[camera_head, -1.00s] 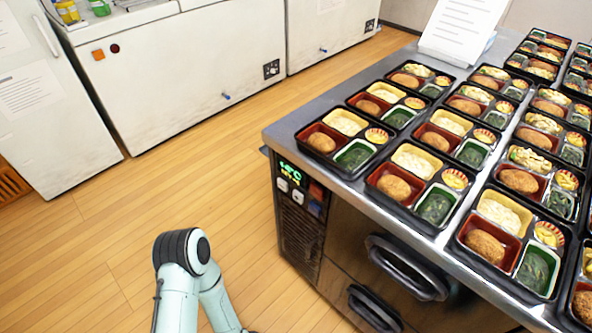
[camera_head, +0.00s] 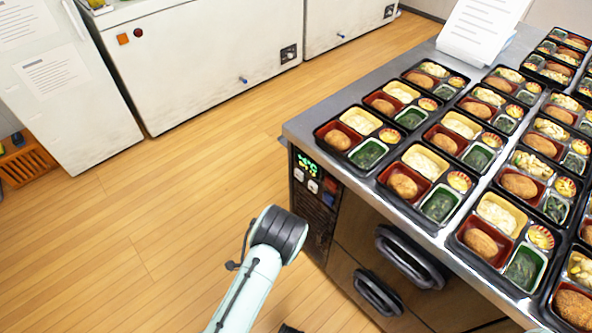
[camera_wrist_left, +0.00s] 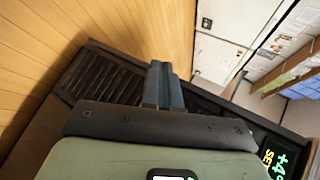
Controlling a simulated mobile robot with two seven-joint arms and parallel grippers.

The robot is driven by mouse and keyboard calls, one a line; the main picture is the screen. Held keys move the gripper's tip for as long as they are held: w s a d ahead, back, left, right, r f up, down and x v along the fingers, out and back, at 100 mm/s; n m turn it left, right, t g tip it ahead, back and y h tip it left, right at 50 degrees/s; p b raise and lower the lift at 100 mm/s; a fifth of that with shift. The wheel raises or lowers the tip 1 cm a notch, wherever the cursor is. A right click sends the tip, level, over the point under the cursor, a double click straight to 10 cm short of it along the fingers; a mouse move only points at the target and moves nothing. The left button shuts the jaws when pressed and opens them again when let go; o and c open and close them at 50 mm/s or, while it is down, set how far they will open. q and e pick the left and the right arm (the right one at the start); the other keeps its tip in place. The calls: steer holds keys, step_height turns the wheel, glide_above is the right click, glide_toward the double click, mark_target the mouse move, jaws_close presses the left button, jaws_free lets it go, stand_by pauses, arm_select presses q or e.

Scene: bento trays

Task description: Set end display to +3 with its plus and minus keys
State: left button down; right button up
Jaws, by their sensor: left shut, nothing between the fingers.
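The end display (camera_head: 307,164) glows green at the upper corner of the steel counter's dark end panel. In the left wrist view the display (camera_wrist_left: 279,160) is partly cut off at the lower right and appears to read +4 with SET below. Two pale keys, one left (camera_head: 298,174) and one right (camera_head: 313,186), sit under it in the head view; I cannot read their signs. In the left wrist view my left gripper (camera_wrist_left: 163,72) is shut and empty, over the dark panel and away from the display. The head view shows my left arm, not its fingers. My right gripper is out of view.
A red switch (camera_head: 331,184) and a blue one (camera_head: 328,199) sit right of the keys. A vent grille (camera_wrist_left: 97,75) fills part of the panel. Drawer handles (camera_head: 410,257) stick out in front. Bento trays (camera_head: 352,137) cover the countertop.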

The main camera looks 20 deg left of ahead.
mark_target(299, 175)
arm_select(q)
steer(key=w+r+m+t, duration=0.2)
steer(key=w+r+m, duration=0.1)
steer(key=r, duration=0.4)
steer(key=w+r+m+t+y+p, duration=0.1)
steer(key=w+r+m+t, duration=0.2)
steer(key=r+m, duration=0.3)
step_height(299, 175, up, 2)
steer(key=shift+d+r+t, duration=0.2)
steer(key=shift+d+t, duration=0.1)
steer(key=shift+d, duration=0.15)
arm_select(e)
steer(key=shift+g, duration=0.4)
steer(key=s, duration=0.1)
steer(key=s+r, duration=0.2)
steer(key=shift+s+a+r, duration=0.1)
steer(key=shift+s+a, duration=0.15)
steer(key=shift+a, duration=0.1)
arm_select(q)
steer(key=shift+w, duration=0.1)
